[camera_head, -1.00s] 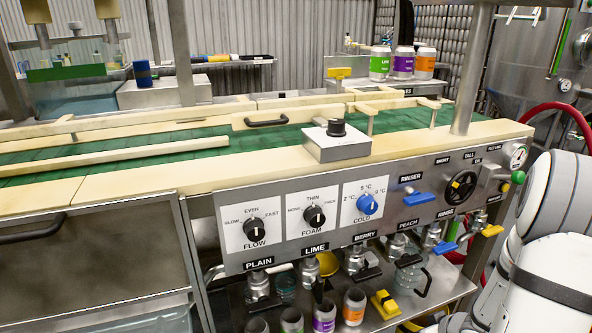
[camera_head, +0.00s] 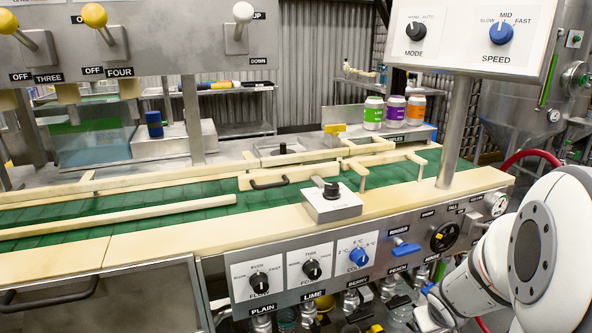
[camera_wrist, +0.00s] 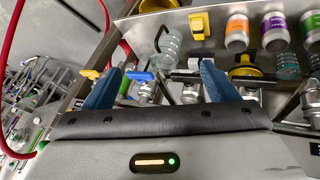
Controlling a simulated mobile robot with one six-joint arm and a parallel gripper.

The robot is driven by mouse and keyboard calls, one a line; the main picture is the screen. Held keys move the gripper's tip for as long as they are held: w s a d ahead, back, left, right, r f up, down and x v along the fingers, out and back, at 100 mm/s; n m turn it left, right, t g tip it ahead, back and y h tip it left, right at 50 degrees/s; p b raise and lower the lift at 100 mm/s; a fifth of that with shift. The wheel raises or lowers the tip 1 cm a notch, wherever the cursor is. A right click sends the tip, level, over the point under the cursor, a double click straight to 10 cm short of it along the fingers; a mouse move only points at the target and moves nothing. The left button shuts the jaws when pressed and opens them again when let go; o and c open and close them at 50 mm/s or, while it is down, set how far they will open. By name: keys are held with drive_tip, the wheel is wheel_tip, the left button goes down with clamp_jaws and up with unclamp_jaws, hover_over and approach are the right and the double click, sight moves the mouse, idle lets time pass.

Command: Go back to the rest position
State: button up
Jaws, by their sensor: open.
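My gripper (camera_wrist: 158,88) shows in the wrist view with its two blue fingers spread wide apart and nothing between them. Beyond the fingers are the valves under the front panel, with a blue-handled valve (camera_wrist: 140,76) seen between the fingertips. In the head view my white arm stands at the right edge, in front of the right end of the control panel (camera_head: 285,283). The gripper itself is hidden or out of frame there.
A green conveyor (camera_head: 215,213) with pale rails crosses the counter. Green, purple and orange cans (camera_head: 394,111) stand at the back. Open cans (camera_wrist: 238,32) and a yellow block (camera_wrist: 200,25) are on the lower shelf. A red hose (camera_wrist: 14,40) hangs at the wrist view's left.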

drive_tip(key=s+a+r+g+y+p, duration=0.1)
drive_tip(key=s+a+r+p, duration=0.3)
drive_tip(key=r, duration=0.5)
drive_tip(key=s+a+r+m+g+y+p, duration=0.1)
drive_tip(key=s+a+r+p, duration=0.4)
drive_tip(key=a+r, duration=0.2)
drive_tip(key=s+a+r+g+y+p, duration=0.1)
drive_tip(key=s+a+r+p, duration=0.3)
drive_tip(key=r, duration=0.6)
drive_tip(key=shift+s+a+r+m+p, duration=0.3)
drive_tip(key=shift+a+p, duration=0.25)
drive_tip(key=shift+a, duration=0.15)
